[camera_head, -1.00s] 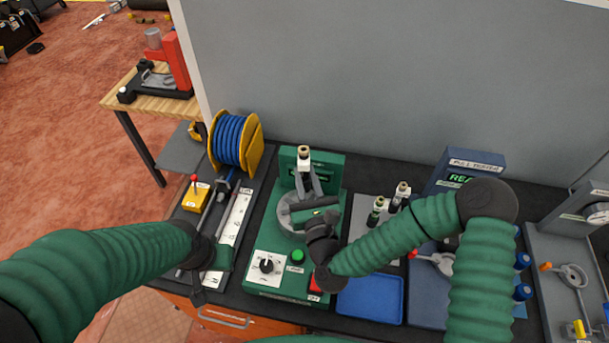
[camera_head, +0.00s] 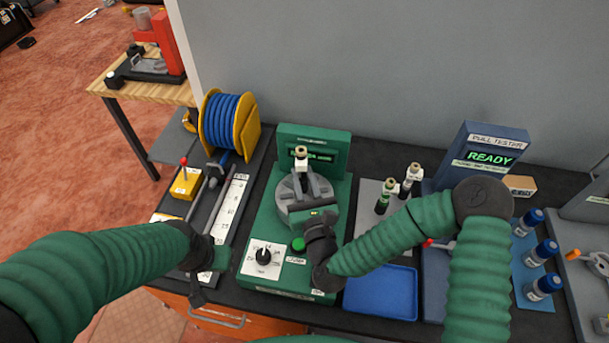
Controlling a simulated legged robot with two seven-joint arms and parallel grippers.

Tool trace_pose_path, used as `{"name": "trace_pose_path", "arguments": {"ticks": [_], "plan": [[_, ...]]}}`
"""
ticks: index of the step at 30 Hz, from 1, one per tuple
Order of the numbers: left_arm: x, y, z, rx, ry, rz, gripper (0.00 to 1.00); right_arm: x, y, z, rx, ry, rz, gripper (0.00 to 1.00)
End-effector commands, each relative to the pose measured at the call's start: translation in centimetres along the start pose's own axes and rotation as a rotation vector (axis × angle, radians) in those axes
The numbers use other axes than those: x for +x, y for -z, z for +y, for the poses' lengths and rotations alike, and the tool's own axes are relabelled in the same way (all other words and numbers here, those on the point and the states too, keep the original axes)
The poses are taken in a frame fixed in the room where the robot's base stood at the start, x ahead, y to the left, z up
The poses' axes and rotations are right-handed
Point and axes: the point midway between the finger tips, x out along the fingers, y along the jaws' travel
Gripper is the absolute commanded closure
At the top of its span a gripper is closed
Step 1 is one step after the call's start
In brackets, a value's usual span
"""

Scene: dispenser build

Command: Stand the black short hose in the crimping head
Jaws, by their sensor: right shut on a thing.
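The black short hose (camera_head: 302,171) has a brass top end and a white band. It stands roughly upright at the crimping head, a round grey ring (camera_head: 283,208) on the green crimper (camera_head: 262,226). My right gripper (camera_head: 303,178) is shut on the hose, its grey fingers reaching over the ring from the front. The fingers and wrist hide the hose's lower end and the middle of the head, so I cannot tell how deep it sits. My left gripper (camera_head: 199,290) hangs low over the front left of the bench; its jaws are too unclear to read.
A blue hose reel (camera_head: 228,124) and a measuring strip (camera_head: 231,208) lie left of the crimper. Right of it are a rack (camera_head: 370,222) with two fittings or hoses, an empty blue tray (camera_head: 380,292) and the pull tester (camera_head: 477,150) reading READY. A grey wall closes the back.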

Motion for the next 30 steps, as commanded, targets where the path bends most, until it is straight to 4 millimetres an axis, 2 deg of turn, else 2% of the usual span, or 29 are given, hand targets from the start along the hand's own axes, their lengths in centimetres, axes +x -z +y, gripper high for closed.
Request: {"name": "trace_pose_path", "arguments": {"ticks": [1,6,10,30], "plan": [[0.9,-0.2,0.0,0.0,0.0,0.0,1.0,0.0,0.9,0.0,0.0,0.0,-0.002,1.0],[2.7,-0.7,0.0,0.0,0.0,0.0,1.0,-0.1,3.2,-0.2,0.001,0.001,-0.002,1.0],[3.6,-0.9,0.0,0.0,0.0,0.0,1.0,-0.1,4.4,-0.1,0.0,0.001,-0.002,1.0],[3.7,-0.9,0.0,0.0,0.0,0.0,1.0,-0.2,4.6,-0.1,0.001,0.001,-0.001,1.0]]}}
